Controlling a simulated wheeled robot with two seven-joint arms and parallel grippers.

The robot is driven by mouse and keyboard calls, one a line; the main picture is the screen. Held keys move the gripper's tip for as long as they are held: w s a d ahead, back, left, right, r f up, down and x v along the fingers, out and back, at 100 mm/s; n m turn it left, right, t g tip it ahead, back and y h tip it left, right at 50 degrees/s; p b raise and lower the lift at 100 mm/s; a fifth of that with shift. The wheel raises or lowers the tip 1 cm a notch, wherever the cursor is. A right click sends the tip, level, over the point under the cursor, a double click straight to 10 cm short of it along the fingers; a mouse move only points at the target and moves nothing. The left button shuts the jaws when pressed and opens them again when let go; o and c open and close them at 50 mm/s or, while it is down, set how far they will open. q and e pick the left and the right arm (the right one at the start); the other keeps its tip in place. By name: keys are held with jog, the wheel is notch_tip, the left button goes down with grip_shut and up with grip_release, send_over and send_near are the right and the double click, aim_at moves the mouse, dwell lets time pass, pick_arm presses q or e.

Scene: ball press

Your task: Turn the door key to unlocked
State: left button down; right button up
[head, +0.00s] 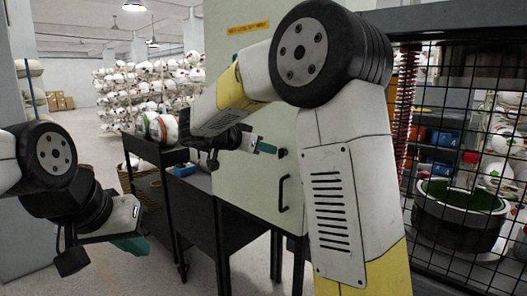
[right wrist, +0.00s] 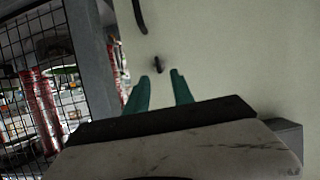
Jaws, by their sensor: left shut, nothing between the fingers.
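The door key (head: 282,153) is a small dark piece on the pale cabinet door (head: 245,190), above the black door handle (head: 284,192). In the right wrist view the key (right wrist: 158,64) shows just beyond and between the fingertips. Whether it is turned is too small to tell. My right gripper (head: 270,149) reaches across to the door, its green fingers pointing at the key. In the right wrist view the right gripper (right wrist: 160,75) is open with nothing between the fingers. My left gripper (head: 134,247) is shut and empty at lower left, away from the door.
A dark cart (head: 160,153) with striped balls stands left of the door. A wire mesh cage (head: 465,235) with a green-topped tub stands at the right. Racks of white balls fill the back left. Open floor lies at the left.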

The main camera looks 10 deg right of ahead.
aim_at(279, 152)
jog(key=x, duration=0.7)
jog(key=shift+s, duration=0.1)
grip_shut()
